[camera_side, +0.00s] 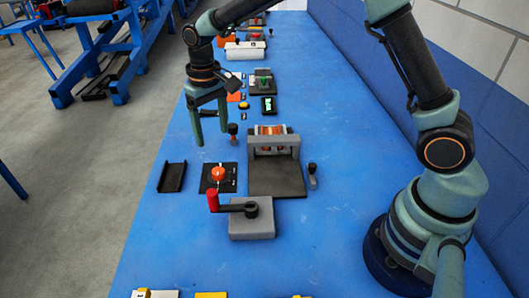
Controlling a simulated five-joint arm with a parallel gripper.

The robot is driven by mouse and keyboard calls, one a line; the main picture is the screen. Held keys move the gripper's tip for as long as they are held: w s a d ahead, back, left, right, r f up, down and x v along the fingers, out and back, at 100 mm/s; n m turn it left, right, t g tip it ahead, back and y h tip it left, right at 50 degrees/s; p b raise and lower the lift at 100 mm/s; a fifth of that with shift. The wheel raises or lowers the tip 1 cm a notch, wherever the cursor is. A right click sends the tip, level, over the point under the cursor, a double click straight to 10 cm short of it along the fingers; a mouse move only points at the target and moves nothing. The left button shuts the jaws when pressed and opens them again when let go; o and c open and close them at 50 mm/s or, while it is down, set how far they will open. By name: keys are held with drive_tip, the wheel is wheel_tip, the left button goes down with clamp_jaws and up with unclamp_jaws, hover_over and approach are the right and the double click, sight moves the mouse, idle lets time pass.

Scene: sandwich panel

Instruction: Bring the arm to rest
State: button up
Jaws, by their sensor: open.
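My gripper (210,127) hangs from my arm over the left part of the blue table (345,165). Its two green fingers point down and are spread apart, with nothing between them. It is behind the black panel with an orange-red knob (218,174) in the picture. I cannot tell how high the fingertips are above the table.
A grey fixture (274,142) with orange rolls and a dark plate stands right of the knob panel. A red-handled crank (213,199) on a grey block is in front. A black tray (172,177) lies left. More devices stand behind.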

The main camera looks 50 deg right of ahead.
drive_tip(key=s+d+r+t, duration=0.2)
drive_tip(key=s+d+r, duration=0.4)
drive_tip(key=r, duration=0.4)
drive_tip(key=s+d+r+t, duration=0.2)
drive_tip(key=s+d+t, duration=0.1)
drive_tip(key=s, duration=0.9)
drive_tip(key=shift+d+t, duration=0.3)
drive_tip(key=shift+d, duration=0.15)
drive_tip(key=shift+s+r, duration=0.1)
